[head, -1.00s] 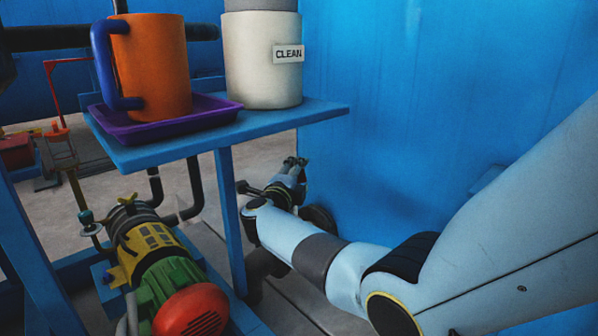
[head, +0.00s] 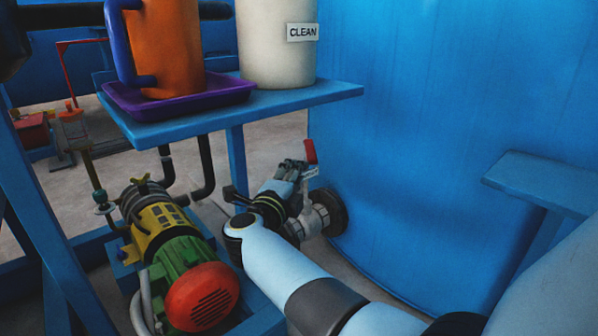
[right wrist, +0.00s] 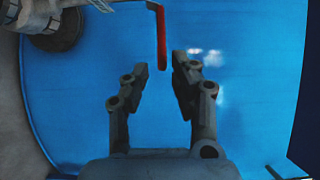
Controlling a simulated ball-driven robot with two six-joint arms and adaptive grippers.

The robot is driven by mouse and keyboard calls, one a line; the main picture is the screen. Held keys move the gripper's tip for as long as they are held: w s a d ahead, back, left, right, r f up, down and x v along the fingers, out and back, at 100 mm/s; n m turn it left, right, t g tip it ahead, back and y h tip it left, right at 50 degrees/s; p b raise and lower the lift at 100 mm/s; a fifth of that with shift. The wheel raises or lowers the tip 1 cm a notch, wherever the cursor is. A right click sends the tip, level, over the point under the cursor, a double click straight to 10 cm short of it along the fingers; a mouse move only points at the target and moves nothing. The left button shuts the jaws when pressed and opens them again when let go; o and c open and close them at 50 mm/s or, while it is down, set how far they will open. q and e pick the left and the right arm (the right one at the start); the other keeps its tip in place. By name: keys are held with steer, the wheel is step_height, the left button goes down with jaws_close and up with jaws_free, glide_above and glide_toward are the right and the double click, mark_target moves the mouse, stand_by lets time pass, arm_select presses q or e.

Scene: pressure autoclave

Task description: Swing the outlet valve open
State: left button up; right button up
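The outlet valve (head: 318,215) is a grey metal fitting low on the blue tank wall, with a red-gripped handle (head: 310,151) standing up from it. A small white tag hangs at the handle's base. In the right wrist view the red handle (right wrist: 161,38) points toward the space between my fingertips. My right gripper (right wrist: 165,58) is open and empty, with the handle's end at its fingertips; I cannot tell whether they touch. In the head view my right gripper (head: 294,170) is beside the handle, partly hidden by its wrist. My left gripper is not in view.
A blue shelf (head: 330,93) carries a purple tray (head: 120,103) with an orange mug (head: 172,50), and a white container (head: 275,45) labelled CLEAN. A green, yellow and red pump (head: 180,262) stands below left. A blue ledge (head: 540,183) juts out at right.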

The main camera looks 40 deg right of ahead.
mark_target(309, 150)
steer(key=s+d+t, duration=0.1)
steer(key=d, duration=0.2)
steer(key=s+d+f+n+t+y+b, duration=0.1)
steer(key=s+d, duration=0.1)
steer(key=d, duration=0.2)
steer(key=s+d+f+n, duration=0.1)
steer(key=s+d, duration=0.1)
steer(key=d, duration=0.2)
steer(key=shift+s+f+t+y+b, duration=0.1)
steer(key=shift+f+t+y+b, duration=0.05)
steer(key=shift+t+y+b, duration=0.2)
jaws_close()
steer(key=s+d+r+n+t+y+b, duration=0.25)
steer(key=n+t+y, duration=0.2)
steer(key=y, duration=0.25)
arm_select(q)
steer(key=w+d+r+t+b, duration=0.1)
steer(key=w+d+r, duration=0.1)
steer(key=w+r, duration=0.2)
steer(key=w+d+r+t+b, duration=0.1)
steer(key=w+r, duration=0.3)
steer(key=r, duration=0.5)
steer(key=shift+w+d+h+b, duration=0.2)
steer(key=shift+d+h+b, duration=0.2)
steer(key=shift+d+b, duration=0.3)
arm_select(e)
steer(key=w+a, duration=0.1)
steer(key=w, duration=1)
steer(key=shift+n+g, duration=0.3)
steer(key=shift+n, duration=0.05)
